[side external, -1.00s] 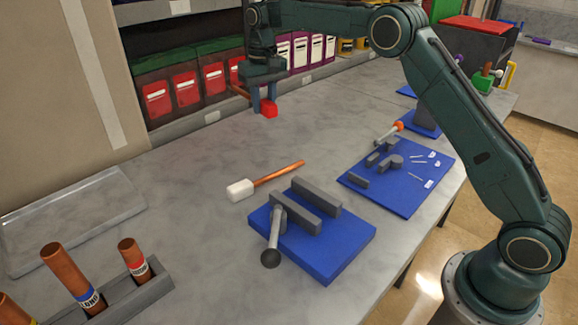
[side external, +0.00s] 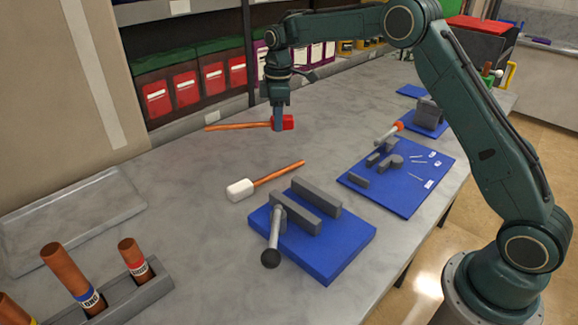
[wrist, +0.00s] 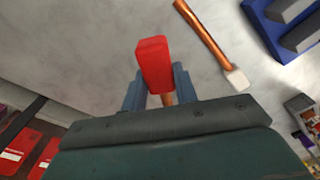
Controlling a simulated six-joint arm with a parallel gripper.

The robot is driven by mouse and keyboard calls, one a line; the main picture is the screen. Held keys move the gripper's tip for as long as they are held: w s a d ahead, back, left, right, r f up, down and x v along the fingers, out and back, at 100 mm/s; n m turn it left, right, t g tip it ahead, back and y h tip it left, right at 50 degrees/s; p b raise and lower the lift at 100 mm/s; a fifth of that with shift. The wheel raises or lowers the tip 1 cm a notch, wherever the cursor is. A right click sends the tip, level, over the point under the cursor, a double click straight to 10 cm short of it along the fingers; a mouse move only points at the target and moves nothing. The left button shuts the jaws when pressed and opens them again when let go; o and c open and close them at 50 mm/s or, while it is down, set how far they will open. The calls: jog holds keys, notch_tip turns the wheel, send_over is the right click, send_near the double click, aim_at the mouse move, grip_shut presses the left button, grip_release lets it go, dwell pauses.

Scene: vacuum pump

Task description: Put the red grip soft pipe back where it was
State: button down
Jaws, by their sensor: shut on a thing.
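The soft pipe with the red grip (side external: 285,122) is a copper-coloured rod with a red block at one end. My gripper (side external: 278,122) is shut on it close to the red block and holds it above the table. In the side view the rod points left and the red end points right, nearly level. In the wrist view the red block (wrist: 154,64) stands out between the two fingers (wrist: 155,88), and most of the rod is hidden by my gripper.
A white-headed pipe (side external: 241,189) lies on the table beside a blue vise plate (side external: 335,256). Another blue plate (side external: 405,205) with small parts is to the right. A holder with several labelled tubes (side external: 155,287) stands front left. Shelves of red boxes (side external: 186,88) line the back.

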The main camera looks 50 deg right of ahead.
aim_at(281, 158)
jog(key=shift+s+d+f+n, duration=0.2)
jog(key=shift+f+n, duration=0.1)
jog(key=shift+n, duration=0.55)
jog(key=shift+s+d+f+n, duration=0.15)
jog(key=shift+f+n, duration=0.1)
jog(key=shift+n, duration=0.6)
jog(key=shift+a+f, duration=0.1)
jog(key=shift+f, duration=0.1)
jog(key=shift+f, duration=3.15)
jog(key=shift+f, duration=0.65)
jog(key=c, duration=1)
grip_release()
